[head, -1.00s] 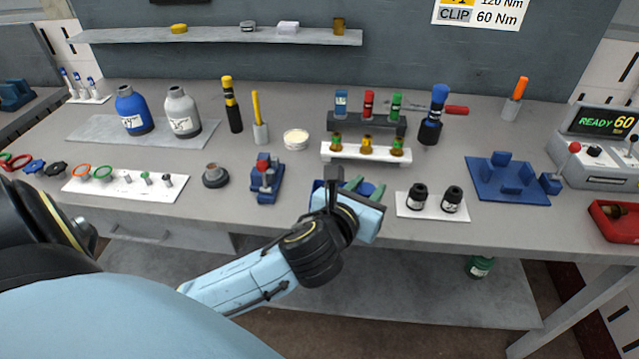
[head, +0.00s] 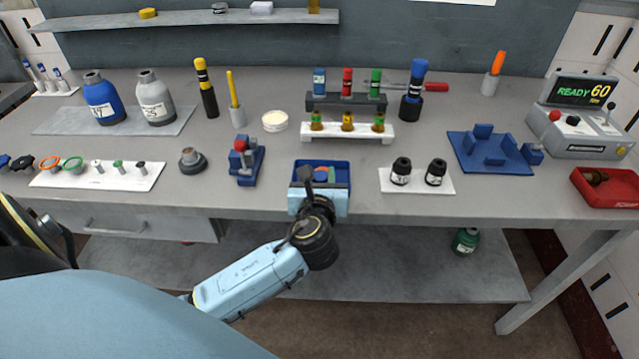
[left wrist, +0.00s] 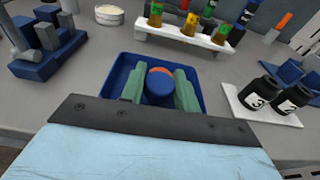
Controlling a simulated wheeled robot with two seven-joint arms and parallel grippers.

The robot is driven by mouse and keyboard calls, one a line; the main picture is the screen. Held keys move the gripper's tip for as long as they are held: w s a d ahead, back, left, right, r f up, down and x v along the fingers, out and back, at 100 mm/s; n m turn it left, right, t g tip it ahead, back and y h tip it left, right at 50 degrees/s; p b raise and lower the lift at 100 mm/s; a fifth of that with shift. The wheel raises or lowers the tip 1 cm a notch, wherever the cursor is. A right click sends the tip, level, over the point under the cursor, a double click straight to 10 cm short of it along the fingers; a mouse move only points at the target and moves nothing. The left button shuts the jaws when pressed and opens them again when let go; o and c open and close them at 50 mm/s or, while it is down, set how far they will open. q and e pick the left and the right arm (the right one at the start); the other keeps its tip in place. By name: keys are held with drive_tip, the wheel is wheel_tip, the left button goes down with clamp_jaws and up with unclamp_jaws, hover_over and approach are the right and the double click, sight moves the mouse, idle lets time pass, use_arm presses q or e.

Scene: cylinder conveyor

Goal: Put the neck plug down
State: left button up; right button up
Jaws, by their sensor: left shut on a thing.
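My left gripper (head: 320,175) is over the small blue tray (head: 343,163) near the bench's front edge. In the left wrist view its green fingers (left wrist: 160,88) are shut on the neck plug (left wrist: 159,85), a round blue piece with an orange edge showing behind it. The tray also shows in the left wrist view (left wrist: 120,68), around the fingers and plug. I cannot tell whether the plug touches the tray floor. My right gripper is not in view.
Two black bottles on a white plate (head: 444,188) stand right of the tray. A blue fixture (head: 246,165) stands left. A white rack of small bottles (head: 362,138) is behind. Bare bench lies between the tray and the fixture.

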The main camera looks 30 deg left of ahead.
use_arm(q)
drive_tip(key=shift+s+d+f+g, duration=0.1)
drive_tip(key=shift+s+f+g, duration=0.05)
drive_tip(key=shift+f, duration=0.25)
drive_tip(key=shift+s+f+g, duration=0.1)
drive_tip(key=shift+f+g, duration=0.05)
drive_tip(key=shift+f, duration=0.25)
drive_tip(key=o, duration=1)
drive_tip(key=shift+w+f, duration=0.1)
drive_tip(key=shift+w, duration=0.05)
drive_tip(key=v, duration=0.6)
drive_tip(key=p+v, duration=0.1)
drive_tip(key=v, duration=0.4)
drive_tip(key=shift+s+d+r, duration=0.1)
drive_tip(key=shift+s+r, duration=0.25)
drive_tip(key=shift+f, duration=0.1)
